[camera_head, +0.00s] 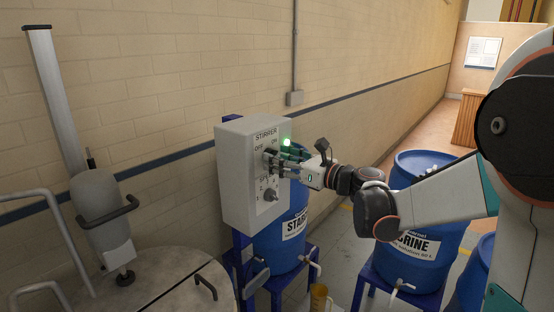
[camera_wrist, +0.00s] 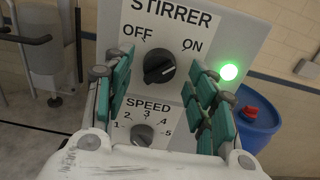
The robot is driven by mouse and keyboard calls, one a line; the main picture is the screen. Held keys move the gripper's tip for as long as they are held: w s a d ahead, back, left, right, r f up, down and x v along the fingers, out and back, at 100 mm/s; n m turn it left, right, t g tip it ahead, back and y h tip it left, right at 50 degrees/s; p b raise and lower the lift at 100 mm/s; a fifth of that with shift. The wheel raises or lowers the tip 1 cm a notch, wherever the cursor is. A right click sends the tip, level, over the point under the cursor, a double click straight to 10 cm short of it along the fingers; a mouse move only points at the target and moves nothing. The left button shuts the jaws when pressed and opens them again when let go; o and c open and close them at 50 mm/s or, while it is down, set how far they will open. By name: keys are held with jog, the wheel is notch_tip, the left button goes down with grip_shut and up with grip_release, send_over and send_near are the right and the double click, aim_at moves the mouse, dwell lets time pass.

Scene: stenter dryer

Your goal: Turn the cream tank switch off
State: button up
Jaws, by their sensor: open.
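A grey control box labelled STIRRER (camera_head: 240,190) stands by the wall, and its face fills the wrist view (camera_wrist: 232,30). Its black OFF/ON knob (camera_wrist: 158,68) seems turned toward ON. A green lamp (camera_wrist: 229,72) glows right of it; the lamp also shows in the head view (camera_head: 286,142). My gripper (camera_head: 282,162) is in front of the box face, at the upper knob. In the wrist view, my gripper (camera_wrist: 163,72) is open, with one green-padded finger on each side of the knob. Gaps show between pads and knob. The fingers partly hide the knob in the head view.
A SPEED dial (camera_wrist: 143,134) sits below the knob, between the fingers. A blue STARCH barrel (camera_head: 285,240) stands behind the box and a blue BRINE barrel (camera_head: 425,240) to the right. A round metal lid (camera_head: 150,285) is at lower left.

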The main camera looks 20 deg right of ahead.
jog(key=shift+w+a, duration=0.4)
jog(key=shift+w, duration=0.1)
jog(key=c, duration=1.1)
jog(key=shift+n, duration=0.3)
jog(key=shift+n+b, duration=0.85)
jog(key=shift+n, duration=7.75)
